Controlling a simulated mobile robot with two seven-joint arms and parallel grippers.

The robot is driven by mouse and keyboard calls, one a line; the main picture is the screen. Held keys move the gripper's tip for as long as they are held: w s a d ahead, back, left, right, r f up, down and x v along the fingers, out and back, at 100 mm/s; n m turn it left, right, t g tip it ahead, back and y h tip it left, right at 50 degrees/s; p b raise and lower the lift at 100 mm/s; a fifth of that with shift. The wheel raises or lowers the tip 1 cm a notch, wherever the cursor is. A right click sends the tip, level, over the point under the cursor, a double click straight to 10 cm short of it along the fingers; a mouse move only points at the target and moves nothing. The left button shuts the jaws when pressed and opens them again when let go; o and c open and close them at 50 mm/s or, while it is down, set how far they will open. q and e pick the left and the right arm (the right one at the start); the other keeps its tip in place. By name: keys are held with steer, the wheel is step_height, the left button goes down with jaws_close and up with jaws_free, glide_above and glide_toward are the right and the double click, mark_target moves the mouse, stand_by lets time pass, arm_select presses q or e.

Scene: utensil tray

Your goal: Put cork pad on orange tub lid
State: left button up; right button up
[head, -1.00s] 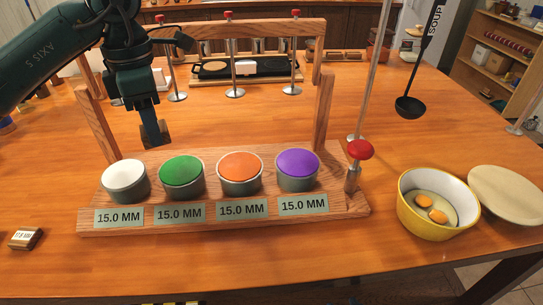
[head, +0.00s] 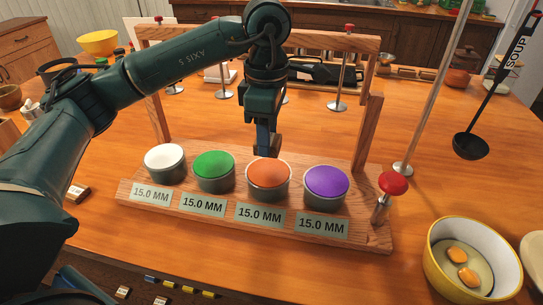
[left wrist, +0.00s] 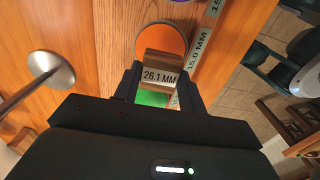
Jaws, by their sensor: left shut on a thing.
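The orange tub lid (head: 268,174) is third from the left in a row of round tubs on a wooden stand, and it also shows in the left wrist view (left wrist: 150,40). My left gripper (head: 266,146) points down just above the back of this lid. It is shut on a brown block with a "26.1 MM" label, apparently the cork pad (left wrist: 160,64). In the left wrist view (left wrist: 161,84) the pad overlaps the lower part of the orange lid. I cannot tell whether it touches the lid. My right gripper is not in view.
White (head: 164,157), green (head: 214,165) and purple (head: 327,183) lids share the stand (head: 350,230). Its wooden frame (head: 367,135) rises behind. A red-topped post (head: 393,184) stands at the right end. A yellow bowl with eggs (head: 435,270) is at front right.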

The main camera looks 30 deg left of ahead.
mark_target(268, 171)
arm_select(q)
steer(key=shift+f, duration=2.9)
steer(key=o, duration=0.9)
steer(key=shift+r, duration=0.15)
steer(key=shift+o, duration=0.2)
step_height(268, 171, up, 12)
steer(key=shift+r, duration=0.15)
